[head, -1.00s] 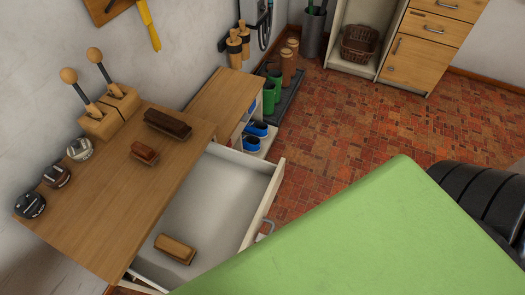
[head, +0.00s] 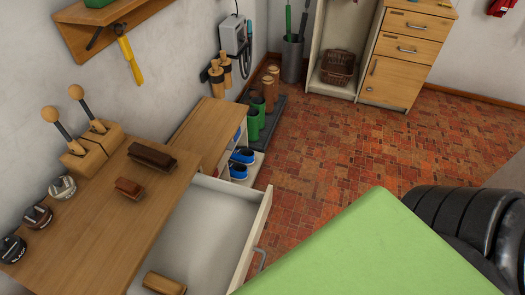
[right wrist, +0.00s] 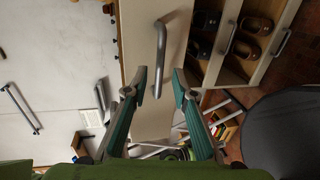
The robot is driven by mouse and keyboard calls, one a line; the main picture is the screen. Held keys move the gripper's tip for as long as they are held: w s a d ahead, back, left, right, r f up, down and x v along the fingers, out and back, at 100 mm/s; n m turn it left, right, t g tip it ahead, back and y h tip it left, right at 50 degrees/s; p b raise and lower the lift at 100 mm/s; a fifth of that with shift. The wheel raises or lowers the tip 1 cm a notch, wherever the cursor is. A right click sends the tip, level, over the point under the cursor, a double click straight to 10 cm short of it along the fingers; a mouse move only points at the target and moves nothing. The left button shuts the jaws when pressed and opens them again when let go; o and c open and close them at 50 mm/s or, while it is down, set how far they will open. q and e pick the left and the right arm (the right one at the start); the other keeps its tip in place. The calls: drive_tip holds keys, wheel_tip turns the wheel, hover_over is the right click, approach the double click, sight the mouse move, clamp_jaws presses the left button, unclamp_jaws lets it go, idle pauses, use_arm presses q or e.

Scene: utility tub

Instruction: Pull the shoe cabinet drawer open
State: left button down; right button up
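The shoe cabinet (head: 120,215) has a wooden top and stands along the left wall in the head view. Its top drawer (head: 266,205) is pulled well out, with the pale inside showing and a wooden brush (head: 165,283) lying in it. The drawer's metal handle (head: 259,262) shows partly beside my green body. In the right wrist view, my right gripper (right wrist: 160,88) is open, its teal fingers spread. A bar handle (right wrist: 161,55) on a pale front appears between and beyond the fingertips, not gripped. My left gripper is not in view.
Brushes (head: 152,157), polish tins (head: 38,216) and shoe trees (head: 75,120) stand on the cabinet top. A lower shoe shelf (head: 240,170) and boot tray (head: 268,125) lie beyond. Brick floor (head: 340,150) is clear up to the back cabinet (head: 400,55).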

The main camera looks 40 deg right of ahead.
drive_tip(key=v, duration=0.6)
drive_tip(key=shift+s, duration=0.25)
drive_tip(key=shift+d, duration=0.15)
